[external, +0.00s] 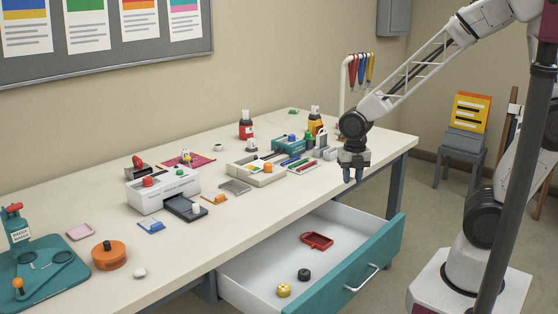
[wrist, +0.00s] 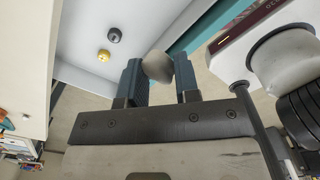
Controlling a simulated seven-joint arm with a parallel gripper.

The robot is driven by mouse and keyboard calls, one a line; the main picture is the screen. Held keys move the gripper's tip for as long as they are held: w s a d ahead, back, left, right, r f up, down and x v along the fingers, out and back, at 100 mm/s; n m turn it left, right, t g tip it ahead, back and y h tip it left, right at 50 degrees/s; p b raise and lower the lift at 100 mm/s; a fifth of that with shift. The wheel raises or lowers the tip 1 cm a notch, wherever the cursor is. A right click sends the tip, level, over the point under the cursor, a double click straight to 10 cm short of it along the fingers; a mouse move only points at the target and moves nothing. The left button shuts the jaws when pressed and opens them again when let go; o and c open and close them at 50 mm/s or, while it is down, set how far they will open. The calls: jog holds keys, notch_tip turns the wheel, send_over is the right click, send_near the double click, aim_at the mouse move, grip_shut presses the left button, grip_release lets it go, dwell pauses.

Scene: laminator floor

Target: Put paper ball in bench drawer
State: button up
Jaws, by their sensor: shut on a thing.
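The paper ball (wrist: 157,66) is a pale, roundish lump held between my gripper's two blue-grey fingers in the wrist view. My gripper (external: 353,174) is shut on it and points down in the external view, beside the bench's right front edge and above the far part of the drawer. The bench drawer (external: 252,261) is pulled open, with a white inside and a teal front (external: 345,276) with a metal handle.
The bench top (external: 225,241) holds a white laminator (external: 163,190), a teal press (external: 38,270), an orange round item (external: 108,255), bottles and trays. A small white lump (external: 139,272) lies near its front edge. The drawer floor has free room around its contents.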

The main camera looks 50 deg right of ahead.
jog(key=shift+s+d+f, duration=0.2)
jog(key=shift+s+d, duration=0.1)
jog(key=shift+s, duration=0.25)
send_near(350, 249)
jog(key=s+a+r, duration=0.2)
jog(key=a+r, duration=0.1)
jog(key=shift+a, duration=0.25)
jog(key=shift+f, duration=0.1)
jog(key=shift+f, duration=3.1)
jog(key=shift+f, duration=0.1)
jog(key=shift+f, duration=1.8)
jog(key=shift+f, duration=0.1)
